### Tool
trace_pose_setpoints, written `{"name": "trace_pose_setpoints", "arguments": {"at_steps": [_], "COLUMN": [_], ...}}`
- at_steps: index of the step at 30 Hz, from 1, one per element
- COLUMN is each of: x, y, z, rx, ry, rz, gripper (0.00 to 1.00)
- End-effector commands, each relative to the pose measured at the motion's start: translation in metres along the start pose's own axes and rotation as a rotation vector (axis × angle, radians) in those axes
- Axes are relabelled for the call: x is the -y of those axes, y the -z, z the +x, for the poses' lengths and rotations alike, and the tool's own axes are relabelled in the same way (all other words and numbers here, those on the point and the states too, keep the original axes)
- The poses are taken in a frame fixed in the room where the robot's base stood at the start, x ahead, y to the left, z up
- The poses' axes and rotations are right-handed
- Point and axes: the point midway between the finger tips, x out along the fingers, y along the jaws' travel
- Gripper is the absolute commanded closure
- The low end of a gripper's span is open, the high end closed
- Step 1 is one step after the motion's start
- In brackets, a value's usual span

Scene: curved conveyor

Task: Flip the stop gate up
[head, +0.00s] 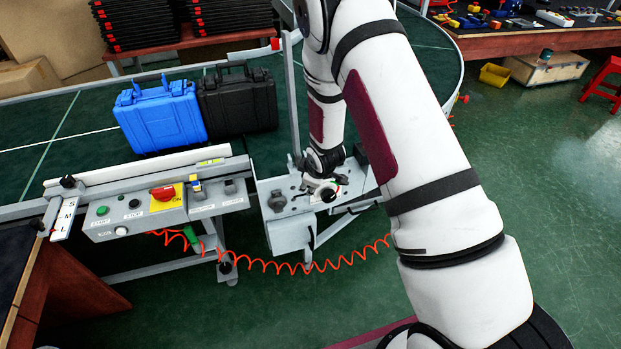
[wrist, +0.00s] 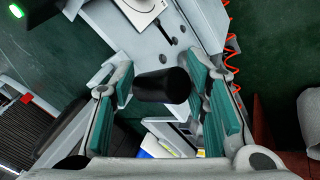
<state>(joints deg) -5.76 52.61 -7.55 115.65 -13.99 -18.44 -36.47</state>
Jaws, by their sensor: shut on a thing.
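My gripper (head: 322,184) is at the small grey control plate (head: 275,186) beside the conveyor's near edge. In the wrist view my gripper's green-padded fingers (wrist: 162,92) are on either side of a black cylindrical knob (wrist: 165,84), and they are shut on it. A long grey bar (head: 293,95), probably the stop gate, runs up the picture from the plate, just right of the cases. I cannot tell whether it stands upright or lies across the belt. My arm hides part of the area to its right.
A blue case (head: 160,117) and a black case (head: 238,103) stand side by side on the green conveyor (head: 40,150). A control panel (head: 150,208) with buttons and a red switch is to the left. A coiled orange hose (head: 265,264) hangs below. Open floor lies right.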

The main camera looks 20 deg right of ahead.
Motion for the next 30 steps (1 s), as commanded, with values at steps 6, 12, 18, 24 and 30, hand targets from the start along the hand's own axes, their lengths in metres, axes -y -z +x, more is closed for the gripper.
{"name": "trace_pose_setpoints", "arguments": {"at_steps": [6,12,18,24,30], "x": [0.0153,0.0154,0.0139,0.012,0.0107], "y": [0.0004,0.0005,0.0013,0.0024,0.0033], "z": [0.0046,0.0047,0.0043,0.0036,0.0032], "rx": [0.005,0.005,0.003,0.0,-0.003], "ry": [0.027,0.028,0.025,0.021,0.018], "rz": [-0.017,-0.018,-0.015,-0.013,-0.012], "gripper": [1.0,1.0,0.56,0.56,0.56]}}
